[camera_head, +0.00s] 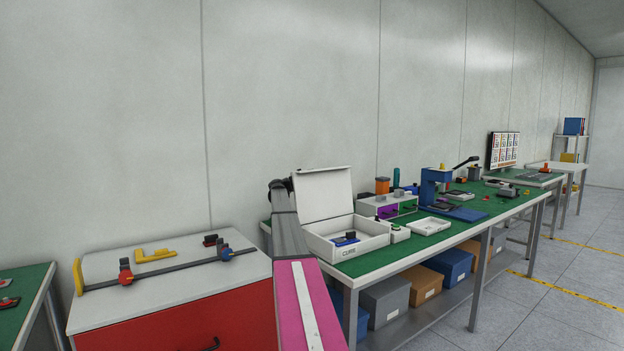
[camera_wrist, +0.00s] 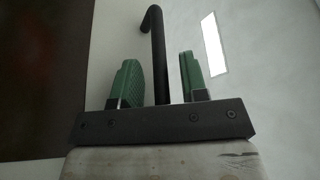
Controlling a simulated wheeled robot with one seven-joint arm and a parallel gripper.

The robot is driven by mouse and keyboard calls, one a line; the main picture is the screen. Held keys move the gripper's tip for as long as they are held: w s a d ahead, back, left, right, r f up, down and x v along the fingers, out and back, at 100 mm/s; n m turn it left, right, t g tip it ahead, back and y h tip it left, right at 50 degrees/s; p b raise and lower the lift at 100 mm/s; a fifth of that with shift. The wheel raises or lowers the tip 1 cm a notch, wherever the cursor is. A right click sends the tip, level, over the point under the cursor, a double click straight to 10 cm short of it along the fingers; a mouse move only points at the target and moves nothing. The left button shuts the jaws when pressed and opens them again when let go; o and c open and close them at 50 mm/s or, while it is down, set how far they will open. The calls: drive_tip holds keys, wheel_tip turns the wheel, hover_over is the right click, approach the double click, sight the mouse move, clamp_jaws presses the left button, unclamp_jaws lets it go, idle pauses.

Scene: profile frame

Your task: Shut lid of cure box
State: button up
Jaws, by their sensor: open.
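The white cure box (camera_head: 378,243), marked CURE on its front, stands at the near left end of the green workbench. Its lid (camera_head: 325,193) is open and stands up, leaning slightly back. A dark and blue item (camera_head: 346,239) lies inside the box. My gripper (camera_head: 281,186) is at the far end of my raised arm, just left of the lid in the picture; whether it touches the lid cannot be told. In the wrist view my gripper (camera_wrist: 156,62) has two green fingers apart, with a black bent rod (camera_wrist: 157,50) standing between them.
A red cabinet (camera_head: 180,315) with a white top stands at the left. Storage boxes (camera_head: 385,298) fill the shelf under the bench.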

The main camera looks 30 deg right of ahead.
clamp_jaws()
drive_tip(key=shift+r, duration=0.1)
